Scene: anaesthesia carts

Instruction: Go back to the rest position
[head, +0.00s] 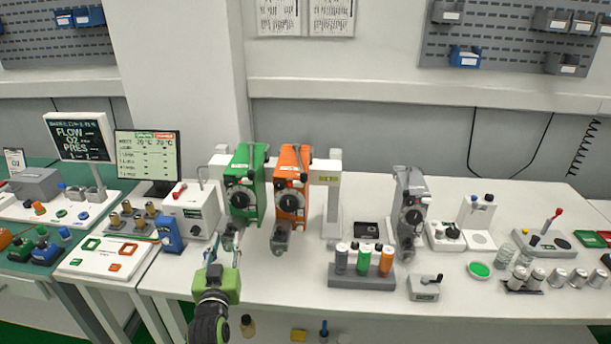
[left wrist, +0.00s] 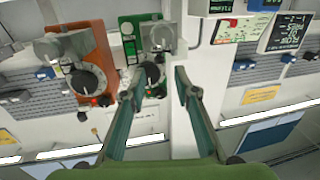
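My left gripper (head: 225,245) reaches in from the bottom of the head view, with a green body and its fingers pointing toward the green vaporizer (head: 241,180). In the left wrist view its two fingers (left wrist: 160,75) are spread apart with nothing between them, so it is open and empty. The green vaporizer (left wrist: 130,28) shows beyond the fingertips there, and the gap to it is hard to judge. The orange vaporizer (head: 291,185) hangs beside it on the white stand and also shows in the left wrist view (left wrist: 85,50). My right gripper is not in view.
A grey vaporizer (head: 411,205) stands farther right on the white table. A rack with three bottles (head: 362,275) sits near the front edge. A blue block (head: 168,233) and a white box (head: 193,208) stand left of my gripper. Small jars (head: 535,278) crowd the right side.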

